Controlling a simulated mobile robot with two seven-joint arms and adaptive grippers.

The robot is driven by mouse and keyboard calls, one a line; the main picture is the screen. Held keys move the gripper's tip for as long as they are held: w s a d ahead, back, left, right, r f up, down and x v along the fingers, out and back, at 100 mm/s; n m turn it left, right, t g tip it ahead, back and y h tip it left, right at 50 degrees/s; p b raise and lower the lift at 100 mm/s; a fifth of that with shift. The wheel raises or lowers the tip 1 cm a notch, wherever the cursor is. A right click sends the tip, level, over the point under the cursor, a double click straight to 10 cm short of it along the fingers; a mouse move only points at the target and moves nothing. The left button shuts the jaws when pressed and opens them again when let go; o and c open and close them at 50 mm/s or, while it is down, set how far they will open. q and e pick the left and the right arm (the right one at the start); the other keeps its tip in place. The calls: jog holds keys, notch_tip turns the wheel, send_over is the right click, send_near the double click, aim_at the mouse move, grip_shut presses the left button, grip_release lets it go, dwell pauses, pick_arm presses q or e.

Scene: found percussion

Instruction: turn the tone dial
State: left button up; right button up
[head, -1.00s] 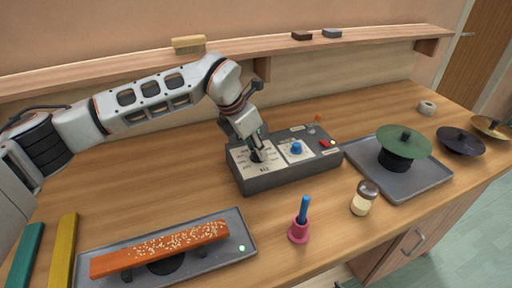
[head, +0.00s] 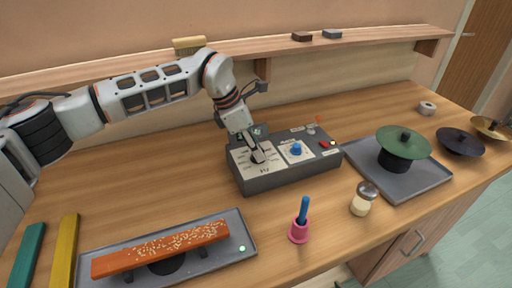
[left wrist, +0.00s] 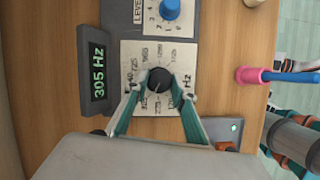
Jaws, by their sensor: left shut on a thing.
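The tone dial is a black knob (left wrist: 159,79) on a white panel marked in Hz, on a dark grey box (head: 290,178). My left gripper (head: 258,157) comes down on this knob in the head view and mostly hides it. In the left wrist view its teal-sided fingers (left wrist: 160,88) are shut on the knob, one on each side. A white pointer line shows on the knob's top. The box's green display (left wrist: 98,76) reads 305 Hz. My right gripper is in neither view.
A blue level knob (head: 296,149) and a red switch (head: 324,144) sit right of the dial.

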pick_arm(q)
jog(key=shift+w+m, duration=0.1)
jog(key=shift+m, duration=0.5)
jog(key=o, duration=1.1)
jog(key=shift+r, duration=0.1)
jog(key=v, duration=1.2)
jog(key=shift+w+a, duration=0.15)
